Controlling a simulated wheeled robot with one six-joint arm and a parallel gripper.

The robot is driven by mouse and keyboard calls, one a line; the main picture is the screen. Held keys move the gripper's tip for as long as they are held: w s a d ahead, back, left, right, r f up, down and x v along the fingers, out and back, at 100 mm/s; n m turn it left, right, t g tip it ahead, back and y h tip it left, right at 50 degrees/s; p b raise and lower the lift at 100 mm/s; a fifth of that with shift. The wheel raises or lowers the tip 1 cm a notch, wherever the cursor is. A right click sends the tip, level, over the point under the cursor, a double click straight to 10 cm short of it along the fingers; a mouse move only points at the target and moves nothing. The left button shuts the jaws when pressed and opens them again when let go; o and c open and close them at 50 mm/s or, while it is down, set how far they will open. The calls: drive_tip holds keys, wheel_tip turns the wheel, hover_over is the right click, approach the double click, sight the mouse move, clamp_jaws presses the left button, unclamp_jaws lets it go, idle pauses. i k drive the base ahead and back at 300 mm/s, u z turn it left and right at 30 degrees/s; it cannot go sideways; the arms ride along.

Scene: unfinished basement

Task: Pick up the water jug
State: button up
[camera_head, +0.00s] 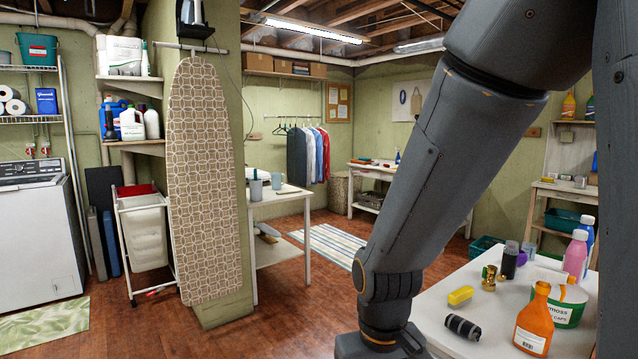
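I cannot tell for certain which item is the water jug. My dark grey arm crosses the right half of the view and runs down past the bottom edge. My gripper is out of view, so its state and what it may hold are hidden.
An ironing board (197,180) hangs at centre-left. Open wooden floor (300,325) lies between.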

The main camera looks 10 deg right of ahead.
sight(276, 177)
drive_tip(key=u, duration=0.4)
drive_tip(key=i, duration=4)
drive_tip(key=z, duration=1.9)
drive_tip(key=i, duration=3.75)
